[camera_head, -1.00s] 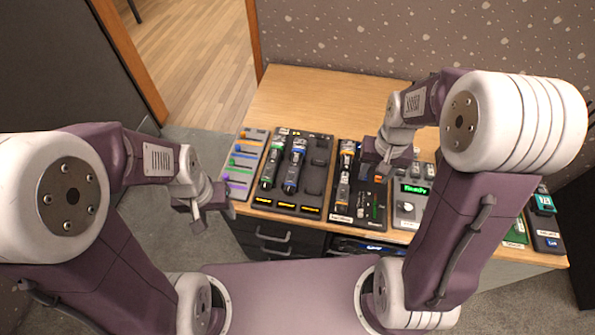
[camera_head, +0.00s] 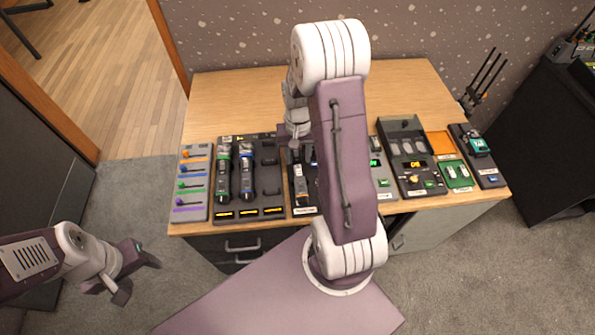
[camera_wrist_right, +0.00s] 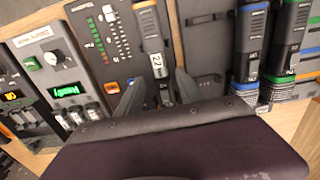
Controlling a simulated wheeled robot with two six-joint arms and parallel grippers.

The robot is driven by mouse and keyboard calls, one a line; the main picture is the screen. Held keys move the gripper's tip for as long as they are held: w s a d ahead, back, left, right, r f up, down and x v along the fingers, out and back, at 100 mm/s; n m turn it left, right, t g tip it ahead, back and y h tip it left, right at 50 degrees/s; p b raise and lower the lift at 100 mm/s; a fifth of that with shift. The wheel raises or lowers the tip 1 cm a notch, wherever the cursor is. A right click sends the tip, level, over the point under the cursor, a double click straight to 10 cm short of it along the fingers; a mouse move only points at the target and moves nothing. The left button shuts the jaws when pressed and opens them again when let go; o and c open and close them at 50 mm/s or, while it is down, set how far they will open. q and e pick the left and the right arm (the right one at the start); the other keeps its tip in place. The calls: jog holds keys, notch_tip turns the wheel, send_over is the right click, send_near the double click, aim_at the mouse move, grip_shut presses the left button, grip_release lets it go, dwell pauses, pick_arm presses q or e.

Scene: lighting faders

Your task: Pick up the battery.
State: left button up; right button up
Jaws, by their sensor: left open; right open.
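Nothing in view can be singled out for certain as the battery. Small pale pieces, possibly batteries, sit in a green tray (camera_head: 457,173) at the right of the row. My right gripper (camera_wrist_right: 158,92) is open and empty. In the right wrist view its fingers lie on either side of the lower part of an upright-looking orange-banded handheld unit labelled 22 (camera_wrist_right: 155,50); contact cannot be told. In the head view it is above the row's middle, partly hidden by my arm. My left gripper (camera_head: 138,279) is open and empty, off the desk's left front.
The wooden desk (camera_head: 240,97) is clear at the back. Along its front stand a fader panel (camera_head: 190,208), a dock with green- and blue-banded handhelds (camera_head: 247,172), a unit with a green display (camera_wrist_right: 68,92), and a unit with an orange display (camera_head: 414,178). Antennas rise at right.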

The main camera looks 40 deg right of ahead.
aim_at(298, 168)
notch_tip(298, 168, down, 5)
jog(key=shift+s+r, duration=0.1)
jog(key=shift+d+f, duration=0.1)
jog(key=shift+f, duration=0.1)
grip_shut()
jog(key=shift+r, duration=0.15)
notch_tip(298, 168, up, 4)
jog(key=shift+d+r, duration=0.1)
jog(key=shift+r, duration=0.05)
jog(key=s+d+r+p, duration=0.4)
jog(key=s+d+r, duration=0.1)
jog(key=s+r, duration=0.5)
jog(key=shift+d+r+p, duration=0.3)
dwell(0.3)
